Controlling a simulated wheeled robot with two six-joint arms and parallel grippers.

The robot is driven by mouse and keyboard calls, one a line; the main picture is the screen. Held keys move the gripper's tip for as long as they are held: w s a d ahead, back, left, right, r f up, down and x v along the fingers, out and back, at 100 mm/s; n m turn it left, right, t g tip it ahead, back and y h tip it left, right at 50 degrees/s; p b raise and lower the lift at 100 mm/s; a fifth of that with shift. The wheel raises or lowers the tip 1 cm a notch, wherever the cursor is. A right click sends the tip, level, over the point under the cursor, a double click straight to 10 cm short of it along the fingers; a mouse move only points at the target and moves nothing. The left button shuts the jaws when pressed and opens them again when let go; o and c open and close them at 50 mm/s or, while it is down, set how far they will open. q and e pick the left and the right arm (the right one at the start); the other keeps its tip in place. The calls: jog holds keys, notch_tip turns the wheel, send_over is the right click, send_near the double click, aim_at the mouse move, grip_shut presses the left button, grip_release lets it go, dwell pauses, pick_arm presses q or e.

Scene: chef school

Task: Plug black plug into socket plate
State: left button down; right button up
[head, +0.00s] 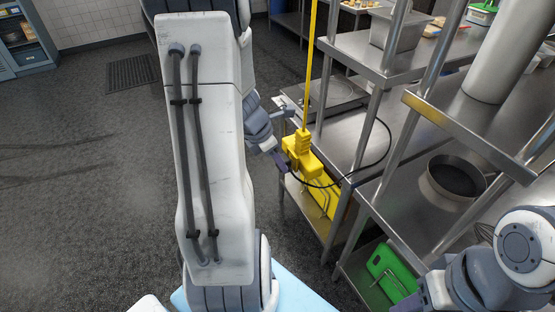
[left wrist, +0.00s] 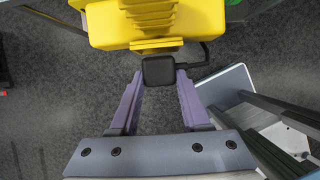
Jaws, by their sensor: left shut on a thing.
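The black plug (left wrist: 159,70) is between the purple fingertips of my left gripper (left wrist: 158,82), which is shut on it. In the left wrist view it lies right at the edge of a yellow socket box (left wrist: 150,32); I cannot tell whether its pins are inside. In the head view the yellow box (head: 301,152) hangs on a yellow cord, with my left gripper (head: 281,161) at its lower left. The plug is mostly hidden there. A black cable (head: 388,135) loops from it to the right. My right gripper (head: 420,298) is low at the right, its fingers largely cut off.
Steel shelving (head: 350,120) stands close right of the yellow box, with a dark pot (head: 455,176) on it. Yellow and green boards (head: 390,272) are on lower shelves. The dark floor (head: 90,200) at the left is clear.

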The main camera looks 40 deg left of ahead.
pick_arm(q)
jog(key=shift+w+d, duration=0.2)
jog(key=shift+w, duration=0.35)
jog(key=shift+c, duration=1.5)
grip_release()
jog(key=p+v, duration=0.1)
jog(key=v, duration=0.9)
jog(key=shift+r, duration=0.2)
